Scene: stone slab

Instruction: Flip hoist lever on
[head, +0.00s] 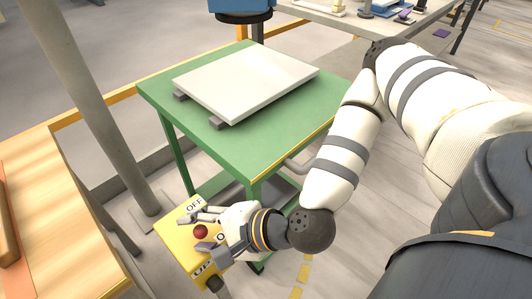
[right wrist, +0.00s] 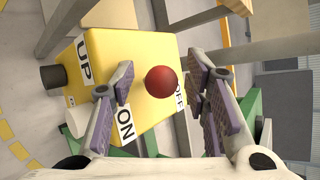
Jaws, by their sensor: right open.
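The hoist lever shows as a red ball knob (head: 200,232) on a yellow control box (head: 172,232). In the right wrist view the red knob (right wrist: 161,82) hides its stem and covers part of the yellow face (right wrist: 115,50). The ON label (right wrist: 125,122) is at lower left of the knob and the OFF label (right wrist: 181,92) just right of it. The lever's exact tilt cannot be told. My right gripper (head: 204,231) is open, with its fingers on either side of the knob; gaps show on both sides in the wrist view. My left gripper is out of view.
A green table (head: 165,92) stands beyond the box, with a pale stone slab (head: 245,82) on dark supports. A wooden bench (head: 60,215) and a grey post (head: 95,110) stand at left. An UP label (right wrist: 84,60) marks the box.

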